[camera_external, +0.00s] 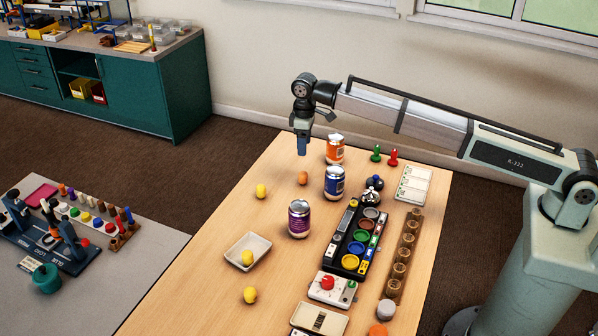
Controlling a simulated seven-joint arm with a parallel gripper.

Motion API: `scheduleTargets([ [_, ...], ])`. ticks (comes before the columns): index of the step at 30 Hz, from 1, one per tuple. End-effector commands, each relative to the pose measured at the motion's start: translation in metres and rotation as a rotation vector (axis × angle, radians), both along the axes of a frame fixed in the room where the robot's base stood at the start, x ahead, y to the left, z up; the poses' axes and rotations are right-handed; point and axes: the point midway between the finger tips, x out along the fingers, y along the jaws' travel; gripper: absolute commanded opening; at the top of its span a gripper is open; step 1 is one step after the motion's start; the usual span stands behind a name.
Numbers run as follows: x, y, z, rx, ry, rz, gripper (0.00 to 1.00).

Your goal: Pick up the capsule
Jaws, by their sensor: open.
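Small rounded pieces lie on the wooden table, and I cannot tell for sure which one is the capsule. An orange-brown rounded piece (303,178) lies near the far left part of the table. A yellow rounded piece (261,191) lies to its left. Another yellow piece (247,257) is in a white tray (233,251), and a third yellow piece (250,295) lies in front of the tray. My gripper (303,153) points down above the table, just above the orange-brown piece in the picture. It is open and holds nothing visible; its fingers look small and overlap.
An orange can (335,149), a blue can (335,183) and a purple can (299,218) stand right of the small pieces. A black sorting board (345,240) with coloured cups, a wooden rack (403,255) and green and red pawns (393,157) fill the right side. The table's left side is mostly clear.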

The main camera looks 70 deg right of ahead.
Motion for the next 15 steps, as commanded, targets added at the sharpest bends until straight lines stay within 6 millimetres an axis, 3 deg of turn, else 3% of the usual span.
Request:
scheduleTargets([
  [15,-0.0022,0.0,-0.0003,-0.001,0.001,0.947,0.64],
])
